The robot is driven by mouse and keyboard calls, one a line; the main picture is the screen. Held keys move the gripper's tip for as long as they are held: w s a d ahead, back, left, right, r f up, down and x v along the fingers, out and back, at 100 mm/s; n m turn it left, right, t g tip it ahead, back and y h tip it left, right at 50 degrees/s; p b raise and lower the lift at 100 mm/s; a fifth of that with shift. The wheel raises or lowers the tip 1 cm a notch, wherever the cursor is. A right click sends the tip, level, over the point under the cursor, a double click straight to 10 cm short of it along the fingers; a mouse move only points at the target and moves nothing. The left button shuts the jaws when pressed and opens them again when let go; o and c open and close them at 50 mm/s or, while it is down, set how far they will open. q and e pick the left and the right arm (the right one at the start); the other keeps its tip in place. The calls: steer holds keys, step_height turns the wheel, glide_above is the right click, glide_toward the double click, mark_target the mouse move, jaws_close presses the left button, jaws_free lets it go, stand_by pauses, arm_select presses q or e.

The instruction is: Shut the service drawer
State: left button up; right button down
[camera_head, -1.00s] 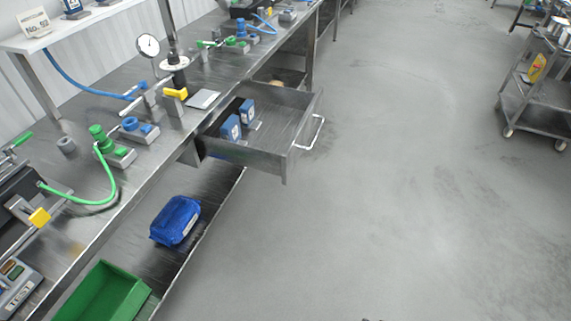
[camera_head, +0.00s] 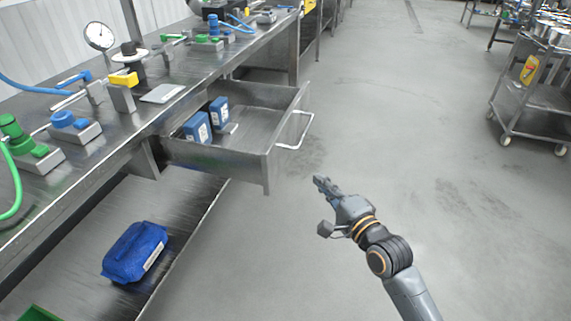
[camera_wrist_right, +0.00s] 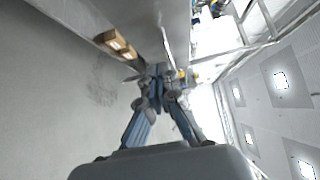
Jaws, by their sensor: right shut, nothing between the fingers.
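The service drawer (camera_head: 222,160) is a grey metal drawer under the bench top, pulled out to the right in the head view. Its bar handle (camera_head: 298,132) is on the outer front. Several blue boxes (camera_head: 197,127) stand inside. My right gripper (camera_head: 320,182) is shut and empty, below and a little right of the handle in the picture, apart from it. In the right wrist view my right gripper (camera_wrist_right: 160,75) shows with its fingers together. The left gripper is not in view.
The bench (camera_head: 70,105) carries valves, hoses and a gauge (camera_head: 98,36). A blue package (camera_head: 134,252) lies on the lower shelf. A metal cart (camera_head: 530,95) stands at the right. The floor between bench and cart is clear.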

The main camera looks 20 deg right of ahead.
steer(key=w+a, duration=0.1)
steer(key=w, duration=0.2)
steer(key=w+a+b, duration=0.1)
steer(key=w, duration=0.2)
steer(key=w+a, duration=0.2)
steer(key=w, duration=0.1)
steer(key=shift+w+f+b, duration=0.1)
steer(key=shift+w+b, duration=0.25)
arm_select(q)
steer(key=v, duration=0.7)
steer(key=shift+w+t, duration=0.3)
arm_select(e)
steer(key=shift+w+a, duration=0.3)
steer(key=shift+a, duration=0.15)
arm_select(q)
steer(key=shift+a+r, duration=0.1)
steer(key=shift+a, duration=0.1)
arm_select(e)
steer(key=shift+w, duration=0.1)
